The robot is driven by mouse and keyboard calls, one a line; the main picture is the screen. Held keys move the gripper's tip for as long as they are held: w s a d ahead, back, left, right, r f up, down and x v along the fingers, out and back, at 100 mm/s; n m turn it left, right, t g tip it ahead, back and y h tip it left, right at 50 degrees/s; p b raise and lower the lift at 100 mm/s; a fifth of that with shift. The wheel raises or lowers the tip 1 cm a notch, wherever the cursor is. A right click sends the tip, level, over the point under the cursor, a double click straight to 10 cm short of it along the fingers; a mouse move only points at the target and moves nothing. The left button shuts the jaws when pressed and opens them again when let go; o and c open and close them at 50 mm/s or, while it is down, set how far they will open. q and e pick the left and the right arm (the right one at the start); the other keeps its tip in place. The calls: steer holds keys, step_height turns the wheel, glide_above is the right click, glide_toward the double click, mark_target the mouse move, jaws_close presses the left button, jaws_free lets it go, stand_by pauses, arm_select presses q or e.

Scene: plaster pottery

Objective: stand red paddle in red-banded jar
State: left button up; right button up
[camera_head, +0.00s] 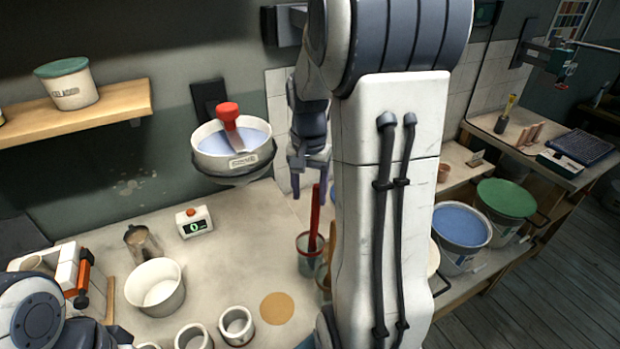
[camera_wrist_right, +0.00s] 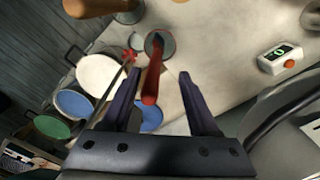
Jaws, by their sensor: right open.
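The red paddle (camera_head: 314,222) stands in a grey jar (camera_head: 307,266), leaning slightly, with its handle up. My right gripper (camera_head: 310,190) is above the jar, around the top of the handle. In the right wrist view the red paddle (camera_wrist_right: 151,82) rises from the jar (camera_wrist_right: 166,47) between the open fingers of my right gripper (camera_wrist_right: 155,88), with gaps at both sides. My left gripper is not in view.
A wooden-handled tool (camera_head: 332,240) stands close to the jar, partly hidden by my right arm. A white bowl (camera_head: 156,290), small white cups (camera_head: 237,327) and a scale (camera_head: 194,223) are on the table. A bucket with a red-handled tool (camera_head: 230,160) is behind. The table's middle is clear.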

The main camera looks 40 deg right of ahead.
step_height(320, 180, up, 10)
steer(key=b, duration=0.1)
steer(key=shift+f, duration=0.15)
steer(key=shift+s+a, duration=0.1)
stand_by(0.8)
steer(key=s+a+f+n+b, duration=0.1)
steer(key=a+f+n, duration=0.25)
steer(key=a, duration=0.55)
steer(key=a+f+n, duration=0.2)
steer(key=a+n, duration=0.2)
steer(key=a, duration=0.4)
steer(key=s+a+f+n, duration=0.4)
steer(key=s+a+n, duration=0.1)
steer(key=s+a, duration=0.1)
steer(key=s+a+f+n+y+b, duration=0.1)
steer(key=s+a+f+n, duration=0.2)
steer(key=s+a+n, duration=0.3)
steer(key=s+a, duration=0.1)
steer(key=s, duration=0.1)
steer(key=shift+s+f, duration=0.35)
steer(key=shift+f, duration=0.05)
